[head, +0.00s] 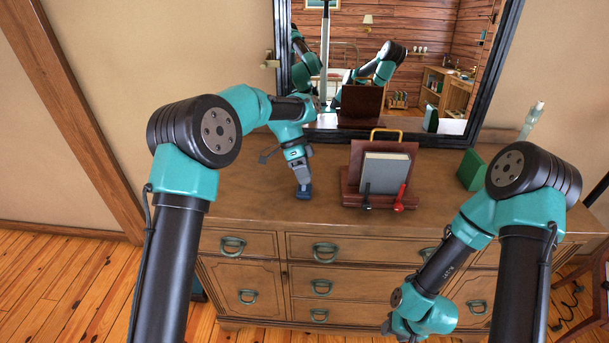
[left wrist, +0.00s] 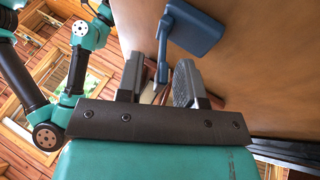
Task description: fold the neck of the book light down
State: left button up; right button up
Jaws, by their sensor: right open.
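The book light is dark blue. In the left wrist view its flat rectangular head (left wrist: 196,28) and thin neck (left wrist: 162,62) show, with the head off to the upper right of the neck. In the head view a blue part of the light (head: 304,192) shows on the dresser top, just below my left gripper (head: 301,178). In the left wrist view the fingers of my left gripper (left wrist: 160,84) are apart, with the neck between them and gaps visible. The lower part of the light is hidden. My right arm hangs at the dresser's front right; its fingertips are out of frame.
The dresser top (head: 245,190) is clear left of the light. Right of it stands a brown book stand (head: 350,188) with a grey book (head: 384,172), and a black and a red piece in front. A green block (head: 471,169) stands further right. A mirror (head: 350,20) is behind.

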pick_arm(q)
jog(key=v, duration=1.7)
jog(key=shift+w+r, duration=0.15)
jog(key=shift+r, duration=0.05)
